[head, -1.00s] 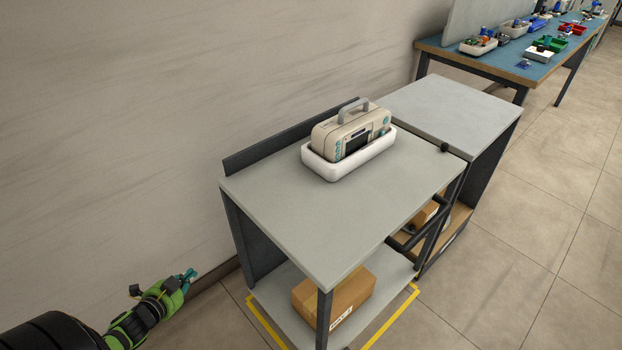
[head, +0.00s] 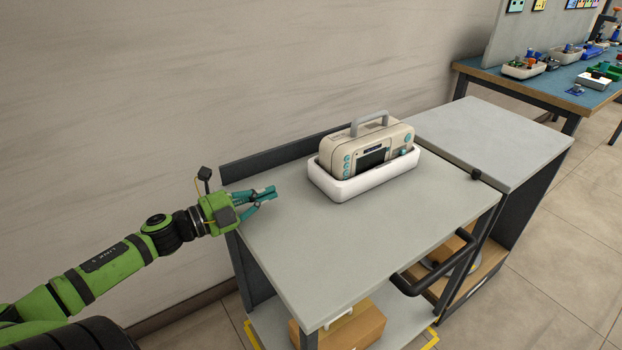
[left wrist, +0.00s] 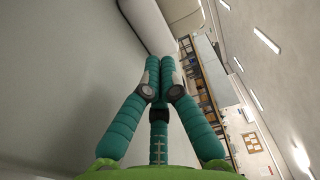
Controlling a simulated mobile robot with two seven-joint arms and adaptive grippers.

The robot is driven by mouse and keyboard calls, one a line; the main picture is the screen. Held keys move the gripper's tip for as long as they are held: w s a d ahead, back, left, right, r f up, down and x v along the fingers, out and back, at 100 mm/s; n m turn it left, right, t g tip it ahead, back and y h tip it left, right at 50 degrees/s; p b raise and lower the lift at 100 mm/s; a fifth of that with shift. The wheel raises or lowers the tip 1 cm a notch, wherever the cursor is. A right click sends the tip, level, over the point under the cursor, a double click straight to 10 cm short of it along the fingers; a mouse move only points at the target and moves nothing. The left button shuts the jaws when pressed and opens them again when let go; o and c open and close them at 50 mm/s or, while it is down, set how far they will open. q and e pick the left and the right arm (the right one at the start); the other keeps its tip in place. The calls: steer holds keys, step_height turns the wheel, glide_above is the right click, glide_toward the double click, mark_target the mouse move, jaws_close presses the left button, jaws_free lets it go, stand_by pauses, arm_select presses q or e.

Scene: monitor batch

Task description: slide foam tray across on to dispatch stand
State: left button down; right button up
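The white foam tray (head: 366,186) sits on the grey top of the near bench (head: 350,240), close to its far right corner. A beige device with a grey handle (head: 380,150) stands in the tray. The dispatch stand (head: 495,135) appears to be the grey-topped unit adjoining the bench on the right; its top is bare. My left gripper (head: 272,193) is at the bench's left end, left of the tray and apart from it. Its teal fingers are together and empty, also in the left wrist view (left wrist: 158,68). There a white shape, probably the tray (left wrist: 147,24), lies ahead. My right gripper is not in view.
A dark upright rail (head: 270,157) runs along the bench's back edge by the wall. A cardboard box (head: 350,325) is on the lower shelf. A blue-topped table (head: 550,85) with parts stands behind.

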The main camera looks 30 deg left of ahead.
mark_target(318, 174)
arm_select(q)
steer(key=b+x, duration=0.1)
steer(key=x, duration=1)
steer(key=shift+b, duration=0.35)
